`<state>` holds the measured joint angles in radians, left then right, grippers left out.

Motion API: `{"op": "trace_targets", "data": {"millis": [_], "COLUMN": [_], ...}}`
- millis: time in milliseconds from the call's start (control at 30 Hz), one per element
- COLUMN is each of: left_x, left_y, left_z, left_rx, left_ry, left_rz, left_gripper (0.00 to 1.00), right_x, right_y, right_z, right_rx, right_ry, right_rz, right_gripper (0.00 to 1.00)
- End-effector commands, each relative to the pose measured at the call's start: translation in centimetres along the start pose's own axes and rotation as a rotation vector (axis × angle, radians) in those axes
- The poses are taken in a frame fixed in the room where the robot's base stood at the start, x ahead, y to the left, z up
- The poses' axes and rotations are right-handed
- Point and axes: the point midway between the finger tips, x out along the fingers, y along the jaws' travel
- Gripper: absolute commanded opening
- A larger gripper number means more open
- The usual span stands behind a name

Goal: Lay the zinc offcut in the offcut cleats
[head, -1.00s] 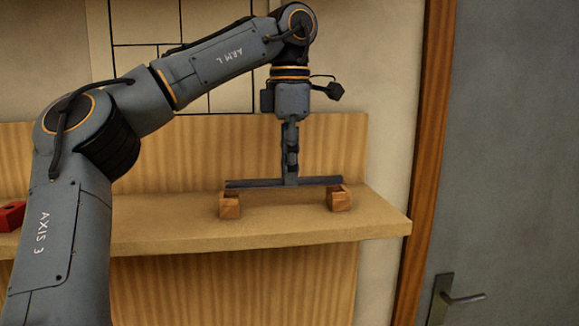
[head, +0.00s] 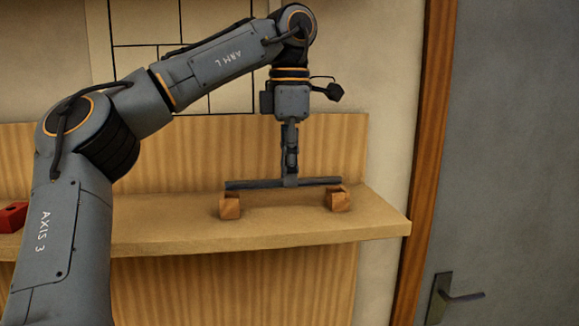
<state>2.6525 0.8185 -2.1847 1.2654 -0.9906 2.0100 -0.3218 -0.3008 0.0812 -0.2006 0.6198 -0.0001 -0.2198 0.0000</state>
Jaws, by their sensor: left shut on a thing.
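The zinc offcut is a long dark grey bar (head: 255,184), lying level left to right in the head view. My left gripper (head: 290,181) points down and is shut on the offcut near its middle. The offcut cleats are two small wooden blocks on the shelf, a left cleat (head: 230,207) and a right cleat (head: 338,200). The offcut's ends are over the two cleats, at or just above their tops; I cannot tell whether it touches them. My right gripper is not in view.
The wooden shelf (head: 180,236) has free room left of the cleats. A red object (head: 12,217) sits at its far left. A wooden back panel (head: 200,150) rises behind. A grey door with a handle (head: 455,297) is at the right.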

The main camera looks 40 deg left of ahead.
Motion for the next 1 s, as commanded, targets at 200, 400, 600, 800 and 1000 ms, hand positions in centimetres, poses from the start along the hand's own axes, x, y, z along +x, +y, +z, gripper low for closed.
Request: {"op": "trace_targets", "data": {"millis": [200,400,600,800,1000], "left_x": [0.0,0.0,0.3,0.9,1.4], "left_y": [0.0,0.0,0.0,0.0,0.0], "left_z": [0.0,0.0,0.0,0.0,0.0], "left_rx": [0.000,0.000,0.000,0.000,0.000], "left_ry": [0.000,0.000,0.000,0.001,0.000], "left_rz": [0.001,0.001,0.000,0.000,-0.001], "left_gripper": [0.00,0.00,0.00,0.00,0.00], "right_x": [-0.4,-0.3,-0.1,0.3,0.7], "right_y": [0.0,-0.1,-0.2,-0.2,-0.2], "right_z": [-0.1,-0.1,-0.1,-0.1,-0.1], "right_rx": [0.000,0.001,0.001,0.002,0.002], "right_ry": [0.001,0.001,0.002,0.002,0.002], "right_rz": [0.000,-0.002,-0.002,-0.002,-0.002], "right_gripper": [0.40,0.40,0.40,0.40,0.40]}}
